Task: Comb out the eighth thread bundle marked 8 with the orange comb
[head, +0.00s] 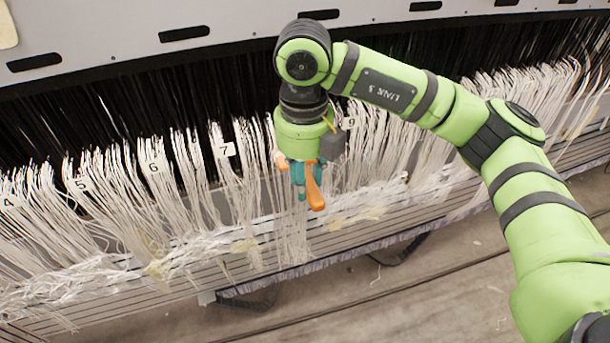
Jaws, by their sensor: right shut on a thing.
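My right gripper (301,178), with teal fingers, is shut on the orange comb (316,190) and points downward in front of the white threads. The comb's orange part sticks out below and to the right of the fingers; its teeth cannot be made out. White threads (291,235) hang straight down just below the gripper, between the tags 7 and 9. The tag 8 does not show; my right wrist covers the area between those tags. Whether the comb touches the threads cannot be told. My left gripper is not in view.
Other white thread bundles run along the loom on both sides, with tags 4 (11,201), 5 (82,184), 6 (154,167), 7 (229,150) and 9 (349,123). A slatted ledge (130,283) runs below them. A slotted grey panel (110,30) is above. The floor (420,300) in front looks mostly clear.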

